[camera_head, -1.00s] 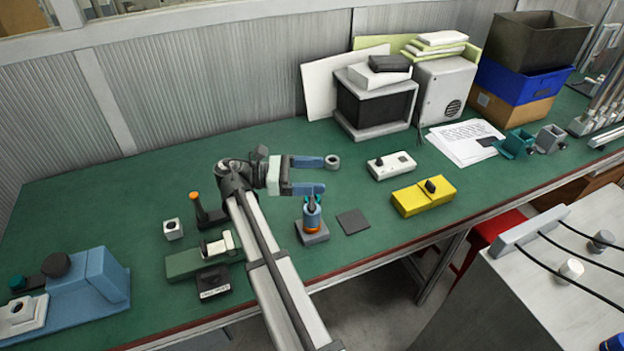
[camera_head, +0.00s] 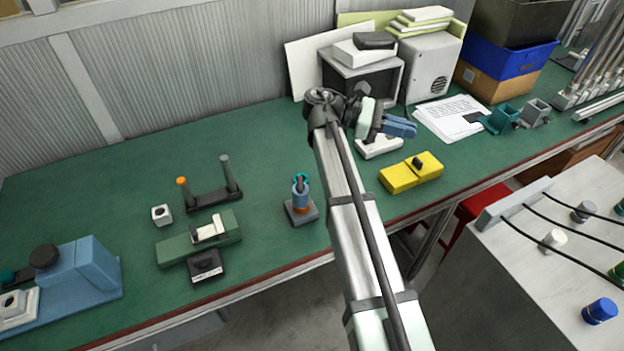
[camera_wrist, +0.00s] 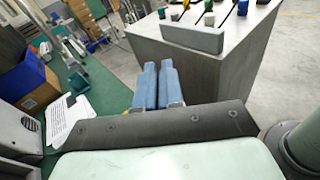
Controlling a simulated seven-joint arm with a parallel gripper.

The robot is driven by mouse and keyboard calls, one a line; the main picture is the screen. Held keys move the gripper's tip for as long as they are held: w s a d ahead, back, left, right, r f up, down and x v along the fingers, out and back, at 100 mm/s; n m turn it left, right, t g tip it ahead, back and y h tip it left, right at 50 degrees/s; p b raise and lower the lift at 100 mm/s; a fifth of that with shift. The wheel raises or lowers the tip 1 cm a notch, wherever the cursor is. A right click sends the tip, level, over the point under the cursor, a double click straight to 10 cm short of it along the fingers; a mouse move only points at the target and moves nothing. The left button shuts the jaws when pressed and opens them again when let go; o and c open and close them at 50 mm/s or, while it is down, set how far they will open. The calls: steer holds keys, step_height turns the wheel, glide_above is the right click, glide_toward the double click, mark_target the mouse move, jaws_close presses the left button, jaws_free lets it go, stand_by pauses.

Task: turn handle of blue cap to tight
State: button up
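The blue cap (camera_head: 600,311) is a short round knob on top of the light grey cabinet (camera_head: 500,300) at the lower right of the head view. No separate handle can be made out on it. A small blue knob (camera_wrist: 242,8) shows at the top edge of the wrist view; I cannot tell for sure that it is the same cap. My gripper (camera_head: 413,127) is above the green bench, far up and left of the cap. Its two blue fingers (camera_wrist: 159,66) lie close together with nothing visible between them, pointing towards the cabinet.
Other knobs stand on the cabinet, including a white one (camera_head: 553,239), with black cables across its top. A grey raised block (camera_head: 512,217) edges the cabinet. A yellow box (camera_head: 411,173) lies on the bench (camera_head: 90,205). A red stool (camera_head: 470,212) stands between bench and cabinet.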

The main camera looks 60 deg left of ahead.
steer(key=w+d+g, duration=0.1)
steer(key=w+d+g+y, duration=0.1)
steer(key=w+d, duration=0.1)
steer(key=w+d+f+g, duration=0.1)
steer(key=w+d, duration=0.1)
steer(key=shift+y, duration=0.3)
jaws_close()
steer(key=n+g+y, duration=0.4)
steer(key=g+y, duration=0.6)
steer(key=g, duration=0.4)
glide_toward(300, 185)
steer(key=w+d+r, duration=0.2)
steer(key=w+d, duration=0.2)
steer(key=w, duration=0.2)
steer(key=shift+s+a+f, duration=0.55)
steer(key=shift+s+f, duration=0.6)
steer(key=shift+f, duration=0.3)
steer(key=shift+s+a+f, duration=0.5)
steer(key=shift+s+f, duration=0.65)
steer(key=shift+f, duration=0.35)
steer(key=shift+s+a+f, duration=0.55)
steer(key=shift+s+f, duration=0.6)
steer(key=shift+f, duration=0.3)
